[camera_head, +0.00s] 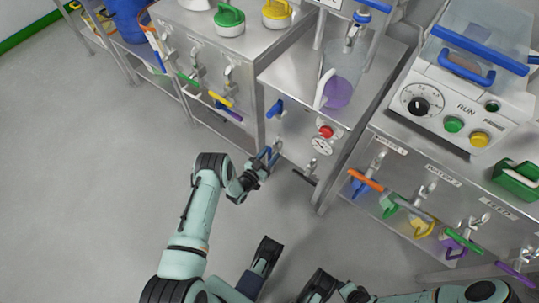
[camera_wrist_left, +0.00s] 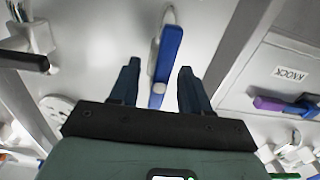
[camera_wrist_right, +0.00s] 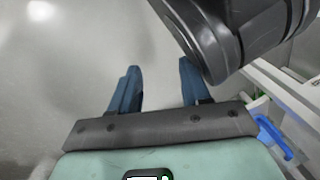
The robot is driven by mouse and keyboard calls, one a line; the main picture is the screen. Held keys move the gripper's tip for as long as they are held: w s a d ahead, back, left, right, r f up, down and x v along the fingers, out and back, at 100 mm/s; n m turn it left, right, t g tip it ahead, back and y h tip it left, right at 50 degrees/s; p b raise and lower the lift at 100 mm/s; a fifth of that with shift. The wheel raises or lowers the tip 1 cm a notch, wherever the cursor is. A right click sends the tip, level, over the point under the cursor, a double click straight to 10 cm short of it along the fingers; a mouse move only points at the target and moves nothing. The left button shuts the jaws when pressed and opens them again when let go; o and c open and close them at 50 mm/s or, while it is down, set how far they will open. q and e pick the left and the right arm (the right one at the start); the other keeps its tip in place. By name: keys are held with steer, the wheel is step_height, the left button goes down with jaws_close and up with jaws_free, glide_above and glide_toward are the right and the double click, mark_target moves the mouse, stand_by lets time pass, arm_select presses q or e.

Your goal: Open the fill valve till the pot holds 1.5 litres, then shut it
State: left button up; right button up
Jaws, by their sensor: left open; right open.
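A blue lever (camera_head: 275,108) sits on the steel front panel of the middle bench. In the left wrist view the blue lever (camera_wrist_left: 167,58) lies between and beyond my fingertips, on a pale mount. My left gripper (camera_head: 268,158) is open, empty and just below the lever in the head view; I see no contact. A clear pot (camera_head: 342,65) with purple contents stands under a metal spout on that bench. Its level against any marks is too small to read. My right gripper (camera_wrist_right: 152,78) is open and empty above grey floor.
A red button (camera_head: 325,131), a round dial (camera_head: 322,146) and a black-handled valve (camera_head: 305,177) share the lever's panel. Benches with coloured handles flank it on both sides. A control box (camera_head: 455,105) stands on the right bench. Open floor lies left.

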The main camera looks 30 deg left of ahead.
arm_select(q)
steer(key=s+a+p, duration=0.1)
steer(key=s+p, duration=0.2)
steer(key=s, duration=1)
steer(key=shift+s, duration=0.2)
arm_select(e)
steer(key=shift+t, duration=0.4)
steer(key=r, duration=0.1)
steer(key=w+a+r, duration=0.1)
steer(key=r, duration=0.1)
steer(key=a+r, duration=0.1)
steer(key=r, duration=0.1)
steer(key=shift+w+r, duration=0.1)
steer(key=shift+w, duration=0.15)
steer(key=shift+d, duration=0.1)
stand_by(5.2)
